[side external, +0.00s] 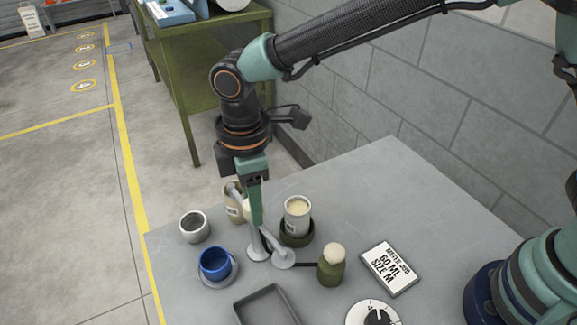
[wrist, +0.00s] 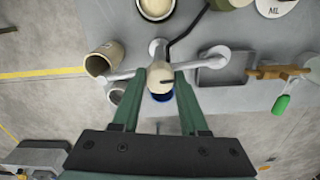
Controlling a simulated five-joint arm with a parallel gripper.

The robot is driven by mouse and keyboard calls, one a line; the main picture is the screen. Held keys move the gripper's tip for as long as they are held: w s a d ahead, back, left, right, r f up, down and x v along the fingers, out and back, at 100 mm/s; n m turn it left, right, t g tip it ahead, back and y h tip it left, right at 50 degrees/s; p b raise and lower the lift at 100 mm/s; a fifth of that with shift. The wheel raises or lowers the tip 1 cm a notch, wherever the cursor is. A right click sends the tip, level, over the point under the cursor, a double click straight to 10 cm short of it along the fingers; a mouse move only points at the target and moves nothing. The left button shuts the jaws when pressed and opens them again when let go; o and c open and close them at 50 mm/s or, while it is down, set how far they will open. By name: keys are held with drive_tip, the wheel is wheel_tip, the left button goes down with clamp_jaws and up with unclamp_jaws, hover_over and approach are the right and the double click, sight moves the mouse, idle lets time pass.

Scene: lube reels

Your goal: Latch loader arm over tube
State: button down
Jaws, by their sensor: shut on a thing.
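My gripper (side external: 255,222) points down at the grey loader arm (side external: 268,240). In the wrist view its green fingers (wrist: 160,78) stand on either side of a cream knob (wrist: 160,68), with the loader arm's grey bar (wrist: 205,63) reaching to both sides. The fingers are shut on the knob and partly hide it. A pale tube with cream filling (side external: 297,218) stands upright in a dark green holder (side external: 297,240), right of the gripper. Its rim also shows at the top of the wrist view (wrist: 155,10). I cannot tell whether the arm touches a tube.
A beige canister (side external: 233,205) stands behind the gripper. A grey-white cup (side external: 194,228), a blue cup (side external: 215,262), a green jar with a cream lid (side external: 331,268), a size sign (side external: 391,267), a dial (side external: 375,315) and a grey tray (side external: 266,303) surround it. The table's back right is clear.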

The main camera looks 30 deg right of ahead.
drive_tip(key=n, duration=0.4)
drive_tip(key=shift+r, duration=0.1)
drive_tip(key=n, duration=0.4)
drive_tip(key=shift+n, duration=0.4)
drive_tip(key=n, duration=0.4)
drive_tip(key=shift+n, duration=1.9)
drive_tip(key=shift+c, duration=2.2)
unclamp_jaws()
